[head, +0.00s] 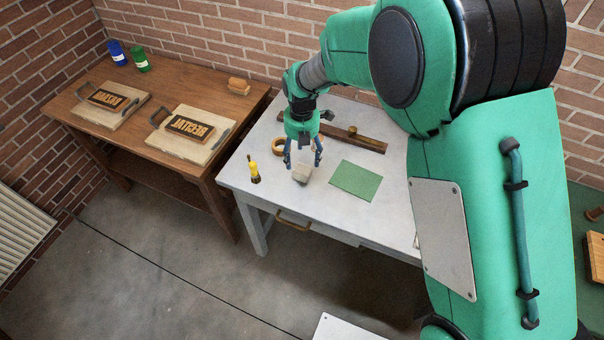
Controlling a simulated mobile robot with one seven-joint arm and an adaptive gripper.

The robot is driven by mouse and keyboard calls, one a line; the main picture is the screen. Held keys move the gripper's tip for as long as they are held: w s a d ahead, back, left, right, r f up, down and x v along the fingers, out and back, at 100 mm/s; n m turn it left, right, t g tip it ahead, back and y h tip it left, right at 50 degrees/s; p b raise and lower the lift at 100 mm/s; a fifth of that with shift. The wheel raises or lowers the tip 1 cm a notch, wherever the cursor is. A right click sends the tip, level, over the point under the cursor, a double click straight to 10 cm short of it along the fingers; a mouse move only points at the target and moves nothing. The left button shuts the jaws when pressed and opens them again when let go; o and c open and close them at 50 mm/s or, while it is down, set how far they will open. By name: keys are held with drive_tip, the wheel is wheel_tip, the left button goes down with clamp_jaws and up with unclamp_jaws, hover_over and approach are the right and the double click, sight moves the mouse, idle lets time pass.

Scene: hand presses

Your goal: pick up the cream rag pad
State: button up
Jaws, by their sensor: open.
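The cream rag pad (302,174) is a small pale block on the white table (237,172), near its front edge. My gripper (303,164) points down with its fingers spread, just above or around the pad. From this view I cannot tell whether the fingertips reach down beside it. The pad appears to rest on the table, and nothing is seen held.
A green sheet (356,180) lies to the right. A wooden ring (279,146) and a dark brown bar (353,139) lie behind. A wooden table (172,84) with two boards adjoins on the left.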

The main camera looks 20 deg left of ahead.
sight(302, 169)
drive_tip(key=shift+f, duration=1.15)
drive_tip(key=shift+f, duration=0.1)
drive_tip(key=shift+d+f+b, duration=0.1)
drive_tip(key=shift+f+b, duration=0.85)
drive_tip(key=shift+f, duration=1.55)
drive_tip(key=c, duration=1.2)
